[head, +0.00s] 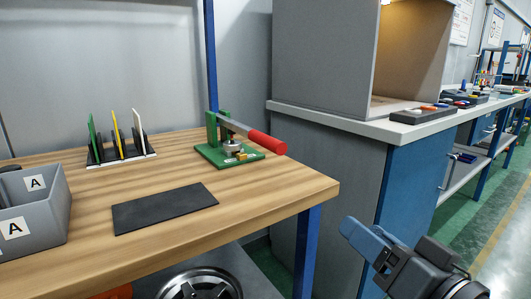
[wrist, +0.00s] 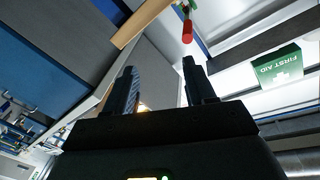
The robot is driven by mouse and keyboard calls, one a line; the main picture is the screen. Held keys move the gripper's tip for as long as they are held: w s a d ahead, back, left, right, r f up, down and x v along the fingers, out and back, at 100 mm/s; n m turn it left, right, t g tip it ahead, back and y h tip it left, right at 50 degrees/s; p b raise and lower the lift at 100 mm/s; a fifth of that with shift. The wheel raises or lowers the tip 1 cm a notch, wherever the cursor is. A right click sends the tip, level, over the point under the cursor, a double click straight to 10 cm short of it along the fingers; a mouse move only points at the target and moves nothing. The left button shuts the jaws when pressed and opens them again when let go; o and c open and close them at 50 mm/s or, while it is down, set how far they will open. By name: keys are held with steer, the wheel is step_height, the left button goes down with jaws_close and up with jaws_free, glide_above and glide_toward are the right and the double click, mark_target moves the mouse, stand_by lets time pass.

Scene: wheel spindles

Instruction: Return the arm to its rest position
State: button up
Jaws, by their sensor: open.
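My gripper (head: 366,240) is at the lower right of the head view, in front of the blue cabinet side and to the right of the wooden table's corner. In the wrist view its two dark fingers (wrist: 158,66) stand apart with nothing between them. The gripper is clear of the table. Part of my arm runs off the lower right edge, so its full pose is hidden.
The wooden table (head: 260,195) holds a green fixture (head: 213,155) with a red handle (head: 267,143), a dark mat (head: 165,207), a slotted rack (head: 120,157) and a grey bin (head: 40,240). A wheel (head: 200,286) shows below. A grey-blue cabinet (head: 405,190) stands behind my gripper.

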steer(key=s+d+f+m+h, duration=0.2)
steer(key=s+f+m+h, duration=0.3)
steer(key=s+f, duration=1.05)
steer(key=s+d+n+g+h, duration=0.1)
steer(key=s+d+n, duration=0.2)
steer(key=s, duration=0.7)
steer(key=s+d+n+g+h, duration=0.15)
steer(key=s+n, duration=0.25)
steer(key=s, duration=0.6)
step_height(320, 180, up, 20)
steer(key=p, duration=2.1)
steer(key=shift+d+r+t+y, duration=0.25)
steer(key=shift+t+y, duration=0.1)
steer(key=shift+y, duration=0.1)
steer(key=shift+f, duration=0.1)
